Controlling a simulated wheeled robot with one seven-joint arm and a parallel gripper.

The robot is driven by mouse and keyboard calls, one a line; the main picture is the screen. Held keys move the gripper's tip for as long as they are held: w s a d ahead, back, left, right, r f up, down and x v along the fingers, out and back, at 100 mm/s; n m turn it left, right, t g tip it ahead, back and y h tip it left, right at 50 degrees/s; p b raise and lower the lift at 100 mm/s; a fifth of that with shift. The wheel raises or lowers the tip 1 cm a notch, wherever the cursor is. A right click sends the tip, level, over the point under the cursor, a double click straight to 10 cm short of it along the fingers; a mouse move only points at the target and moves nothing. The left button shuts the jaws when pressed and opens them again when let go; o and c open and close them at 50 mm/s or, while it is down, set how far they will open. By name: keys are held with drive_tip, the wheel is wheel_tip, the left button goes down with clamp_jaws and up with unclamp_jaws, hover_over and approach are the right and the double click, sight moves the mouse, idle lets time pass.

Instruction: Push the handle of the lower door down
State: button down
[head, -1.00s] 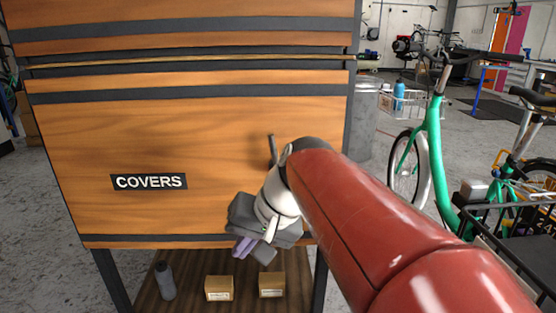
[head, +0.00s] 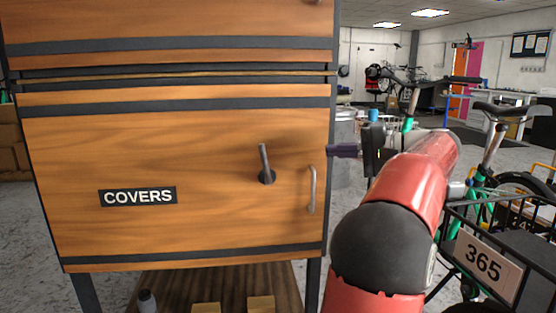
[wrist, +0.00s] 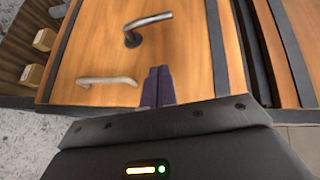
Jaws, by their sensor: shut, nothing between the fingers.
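The lower door (head: 180,150) is an orange wood panel with a "COVERS" label. Its grey lever handle (head: 265,165) stands nearly upright from a dark round base, tipped slightly left at the top. A fixed silver pull bar (head: 312,190) sits to its right. In the wrist view the lever (wrist: 148,22) is at the top and the pull bar (wrist: 107,80) is at the left. My gripper (head: 330,151) is at the door's right edge, right of the lever and apart from it. Its purple fingers (wrist: 158,86) are shut and empty, pointing toward the door.
An upper door (head: 170,20) is above. Boxes (head: 260,305) and a dark bottle (head: 147,301) stand on the shelf below. Grey floor lies left of the cabinet.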

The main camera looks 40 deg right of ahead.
approach(265, 162)
drive_tip(key=w+d, duration=0.2)
drive_tip(key=w, duration=0.1)
drive_tip(key=w+d, duration=0.1)
drive_tip(key=w, duration=0.1)
drive_tip(key=shift+r+b, duration=0.4)
drive_tip(key=a, duration=0.1)
drive_tip(key=w+a, duration=0.1)
drive_tip(key=a, duration=0.1)
drive_tip(key=shift+w+f+b, duration=0.3)
drive_tip(key=shift+b, duration=0.05)
drive_tip(key=shift+w+a+f, duration=0.1)
drive_tip(key=shift+w+a, duration=0.1)
drive_tip(key=shift+a, duration=0.2)
